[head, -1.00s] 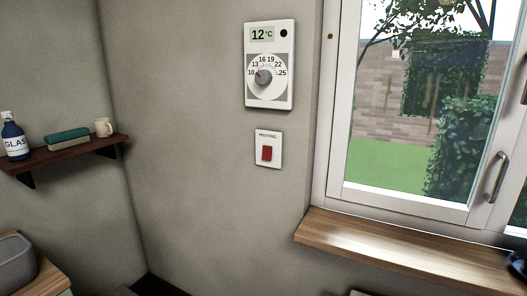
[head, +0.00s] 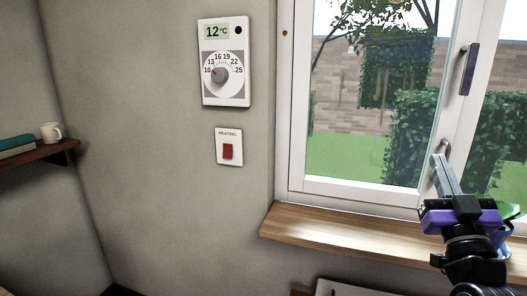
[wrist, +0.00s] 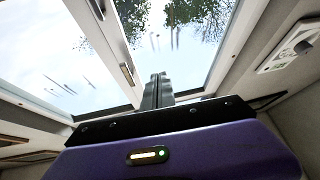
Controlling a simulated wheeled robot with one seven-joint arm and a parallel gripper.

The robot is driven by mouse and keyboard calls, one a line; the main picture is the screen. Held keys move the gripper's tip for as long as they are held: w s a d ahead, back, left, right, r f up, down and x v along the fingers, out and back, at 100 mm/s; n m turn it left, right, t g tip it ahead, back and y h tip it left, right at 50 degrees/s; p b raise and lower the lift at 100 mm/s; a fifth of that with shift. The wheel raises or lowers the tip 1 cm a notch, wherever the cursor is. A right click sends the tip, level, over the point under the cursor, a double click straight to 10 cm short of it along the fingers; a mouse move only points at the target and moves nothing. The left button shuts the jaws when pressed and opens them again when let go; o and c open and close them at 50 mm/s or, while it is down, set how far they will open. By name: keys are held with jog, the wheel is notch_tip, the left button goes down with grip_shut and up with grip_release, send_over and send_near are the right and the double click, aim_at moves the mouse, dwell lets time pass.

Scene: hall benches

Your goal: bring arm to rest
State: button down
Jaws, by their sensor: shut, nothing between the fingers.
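My gripper (head: 441,166) shows at the right of the head view, in front of the lower part of the window. Its fingers are together and hold nothing. In the wrist view the shut fingers (wrist: 157,90) point up toward the window glass, above the purple gripper body.
The window (head: 375,100) has a handle (head: 468,68) and a wooden sill (head: 330,238) below it. A thermostat (head: 223,62) reading 12°C and a heating switch (head: 229,147) are on the wall. A shelf (head: 40,153) holds a mug (head: 51,132). A blue pot (head: 503,240) is partly hidden behind my arm.

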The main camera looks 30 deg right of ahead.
jog(key=s+a+f+y, duration=0.2)
jog(key=a+f+y, duration=0.1)
jog(key=a+f, duration=0.65)
jog(key=s+a+f+y, duration=0.2)
jog(key=a+f+y, duration=0.1)
jog(key=a+f, duration=0.65)
jog(key=s+a+f+n+g+y, duration=0.1)
jog(key=s+a+f+n+y, duration=0.2)
jog(key=s+a+f, duration=0.3)
jog(key=s+a+f+n+g+y, duration=0.2)
jog(key=s+a+f+y, duration=0.4)
jog(key=s+a, duration=0.3)
jog(key=shift+s+a+n+g+p, duration=0.35)
jog(key=shift+s+n, duration=0.25)
jog(key=shift+n, duration=0.2)
